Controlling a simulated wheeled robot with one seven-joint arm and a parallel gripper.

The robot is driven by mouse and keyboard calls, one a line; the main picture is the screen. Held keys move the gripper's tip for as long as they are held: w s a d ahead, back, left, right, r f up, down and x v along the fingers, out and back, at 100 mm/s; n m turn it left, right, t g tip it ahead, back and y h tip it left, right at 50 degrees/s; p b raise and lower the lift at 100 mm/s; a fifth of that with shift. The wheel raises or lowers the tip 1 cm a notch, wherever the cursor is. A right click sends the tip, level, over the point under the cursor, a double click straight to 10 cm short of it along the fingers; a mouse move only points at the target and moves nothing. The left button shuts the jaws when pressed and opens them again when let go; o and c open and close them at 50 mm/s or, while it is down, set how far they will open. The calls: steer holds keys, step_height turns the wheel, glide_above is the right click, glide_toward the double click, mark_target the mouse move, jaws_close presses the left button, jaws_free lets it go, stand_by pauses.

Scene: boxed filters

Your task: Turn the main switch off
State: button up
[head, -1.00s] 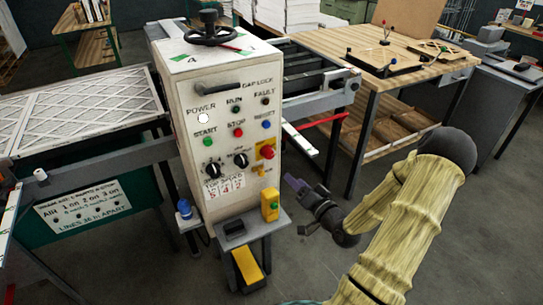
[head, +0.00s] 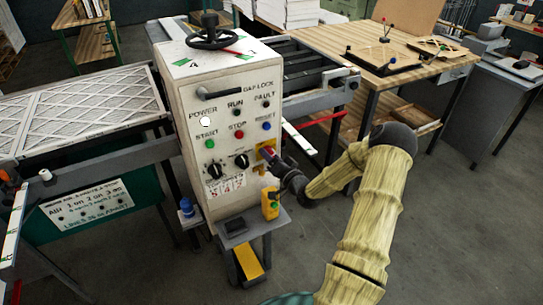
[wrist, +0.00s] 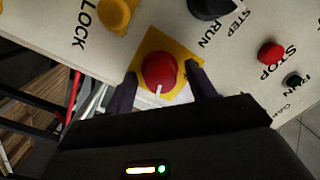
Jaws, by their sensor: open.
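The main switch is a red knob (wrist: 158,72) on a yellow square plate (wrist: 147,46), low on the right of the white control panel (head: 220,120). In the wrist view a white mark shows on the knob's near edge. My gripper (head: 272,156) is at the knob in the head view and covers most of it. In the wrist view my gripper (wrist: 160,88) is open, with one dark finger on each side of the red knob. I cannot tell whether the fingers touch it.
Two black selector knobs (head: 241,161) sit left of the switch, with the red stop button (head: 239,134) above. A yellow lock piece (wrist: 116,14) is beside the switch. A yellow button box (head: 270,204) stands on a small shelf below.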

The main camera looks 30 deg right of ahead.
steer(key=c, duration=0.9)
